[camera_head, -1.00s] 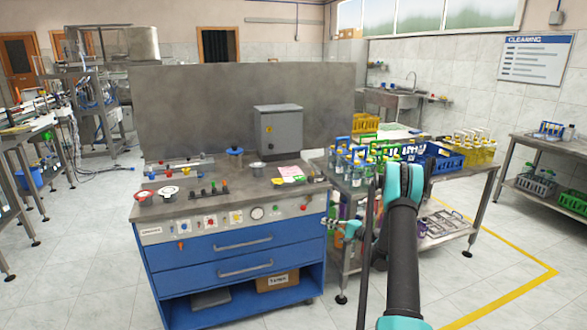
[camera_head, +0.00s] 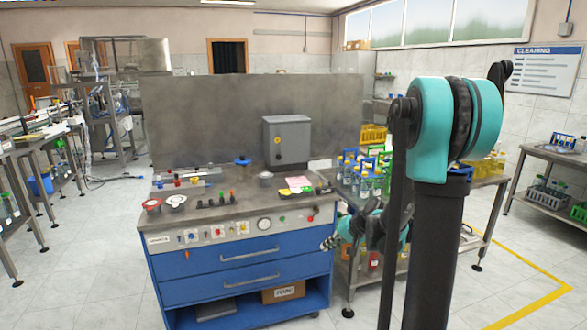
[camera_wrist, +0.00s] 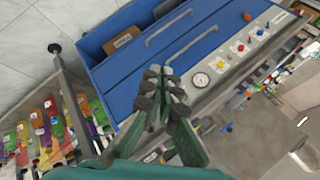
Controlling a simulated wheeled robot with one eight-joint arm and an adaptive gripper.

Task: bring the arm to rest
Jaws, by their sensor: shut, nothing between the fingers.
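My gripper (camera_wrist: 164,84) is shut and empty in the wrist view, its two fingers together in front of the blue workbench's drawers. In the head view my gripper (camera_head: 329,243) shows small at the left end of my folded arm, in front of the bench's right front corner. My teal and black arm (camera_head: 440,130) stands tall at the right of the head view and hides part of the bottle table behind it.
The blue workbench (camera_head: 225,265) has a steel top with a grey box (camera_head: 286,140). A steel table with bottles and crates (camera_head: 373,133) stands to its right, partly hidden. A side table (camera_head: 550,150) is at far right. The floor (camera_head: 90,250) at left is clear.

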